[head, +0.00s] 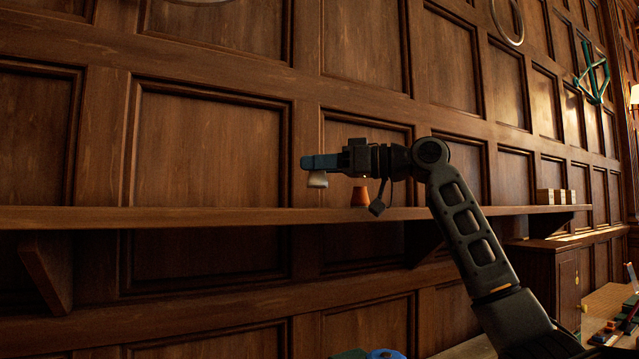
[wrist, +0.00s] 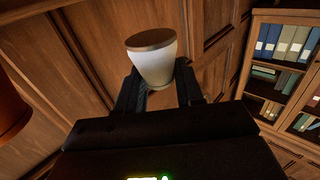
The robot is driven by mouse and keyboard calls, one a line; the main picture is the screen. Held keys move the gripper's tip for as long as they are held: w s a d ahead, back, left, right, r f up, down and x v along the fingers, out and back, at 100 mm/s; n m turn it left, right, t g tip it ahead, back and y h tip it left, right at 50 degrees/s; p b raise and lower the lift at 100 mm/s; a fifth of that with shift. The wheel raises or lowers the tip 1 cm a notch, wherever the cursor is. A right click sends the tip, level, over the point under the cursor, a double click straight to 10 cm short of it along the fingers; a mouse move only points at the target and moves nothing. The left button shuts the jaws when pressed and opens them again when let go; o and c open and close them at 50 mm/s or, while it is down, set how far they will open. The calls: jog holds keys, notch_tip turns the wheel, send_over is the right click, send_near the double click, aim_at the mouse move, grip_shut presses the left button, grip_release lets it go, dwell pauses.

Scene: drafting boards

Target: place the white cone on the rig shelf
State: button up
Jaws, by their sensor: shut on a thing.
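The white cone (head: 317,181) is held between the fingers of my gripper (head: 312,162). In the head view its lower part hangs below the blue fingertips, above the line of the shelf, with a gap under it. In the wrist view the white cone (wrist: 153,66) shows its brownish flat end, with a dark finger on each side. The long wooden wall shelf (head: 200,217) runs across the head view; I take it as the rig shelf. How far the cone is in front of or over the board I cannot tell.
An orange cone-like piece (head: 360,197) stands on the shelf just right of the white cone, below my gripper. Small pale blocks (head: 555,197) sit at the shelf's far right. The shelf's left stretch is clear. A bookcase (wrist: 285,65) shows in the wrist view.

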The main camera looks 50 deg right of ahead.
aim_at(320, 185)
jog(key=shift+f+p, duration=0.45)
jog(key=shift+f, duration=1.55)
jog(key=o, duration=1)
jog(key=shift+o, duration=0.2)
jog(key=b+v, duration=0.2)
jog(key=v, duration=1)
jog(key=shift+b, duration=0.4)
